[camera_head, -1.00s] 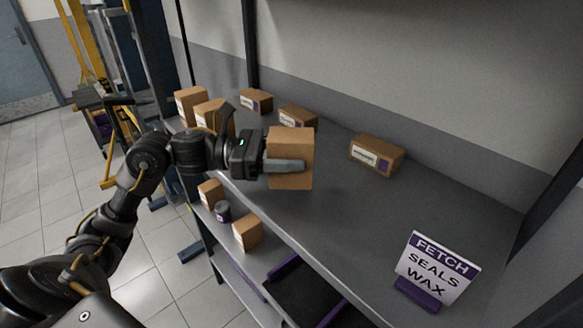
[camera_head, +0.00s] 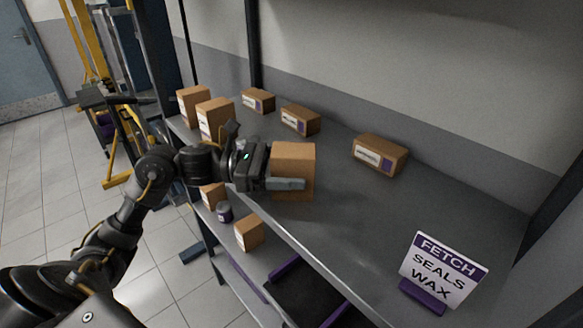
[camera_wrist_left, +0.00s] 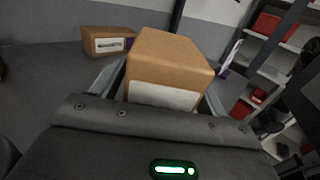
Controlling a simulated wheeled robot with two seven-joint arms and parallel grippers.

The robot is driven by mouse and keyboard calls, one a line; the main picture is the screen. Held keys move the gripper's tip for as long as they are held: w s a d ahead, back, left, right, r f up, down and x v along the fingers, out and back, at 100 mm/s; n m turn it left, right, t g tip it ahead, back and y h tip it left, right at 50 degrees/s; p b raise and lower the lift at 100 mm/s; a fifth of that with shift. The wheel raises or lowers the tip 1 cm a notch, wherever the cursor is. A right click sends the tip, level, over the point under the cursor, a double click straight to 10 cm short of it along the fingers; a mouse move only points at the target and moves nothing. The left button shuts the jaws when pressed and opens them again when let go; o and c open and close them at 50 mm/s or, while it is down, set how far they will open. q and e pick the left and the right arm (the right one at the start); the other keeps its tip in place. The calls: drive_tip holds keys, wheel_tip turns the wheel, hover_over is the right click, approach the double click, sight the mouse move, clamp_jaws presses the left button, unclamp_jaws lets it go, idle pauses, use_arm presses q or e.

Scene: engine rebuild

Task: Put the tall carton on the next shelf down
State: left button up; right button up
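A brown carton (camera_head: 293,168) is between the fingers of my left gripper (camera_head: 287,184), at the front edge of the upper shelf (camera_head: 400,215). In the left wrist view the carton (camera_wrist_left: 168,62) fills the space between the two fingers, with a white label on the side facing the gripper. I cannot tell whether its base touches the shelf. The lower shelf (camera_head: 238,262) shows below the front edge. It bears a small carton (camera_head: 249,233), another carton (camera_head: 212,195) partly hidden by my arm, and a dark tin (camera_head: 224,211). My right gripper is out of view.
Several cartons stand along the upper shelf, including one at the back (camera_head: 380,155) and one at the left (camera_head: 215,118). A sign (camera_head: 442,270) stands at the near right. A black tray with purple edges (camera_head: 300,292) lies below. The upper shelf's middle is clear.

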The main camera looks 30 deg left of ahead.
sight(276, 169)
use_arm(q)
drive_tip(key=shift+r+p, duration=0.25)
drive_tip(key=shift+p, duration=0.15)
drive_tip(key=a+b, duration=0.1)
drive_tip(key=s+a+f+b, duration=0.1)
drive_tip(key=shift+s+a, duration=0.15)
drive_tip(key=shift+a, duration=0.25)
drive_tip(key=b+v, duration=0.3)
drive_tip(key=v, duration=0.4)
drive_tip(key=shift+s+a+r+b, duration=0.15)
drive_tip(key=shift+s+a+b, duration=0.05)
drive_tip(key=shift+a+b, duration=0.2)
drive_tip(key=shift+s+a+r, duration=0.25)
drive_tip(key=shift+a, duration=0.2)
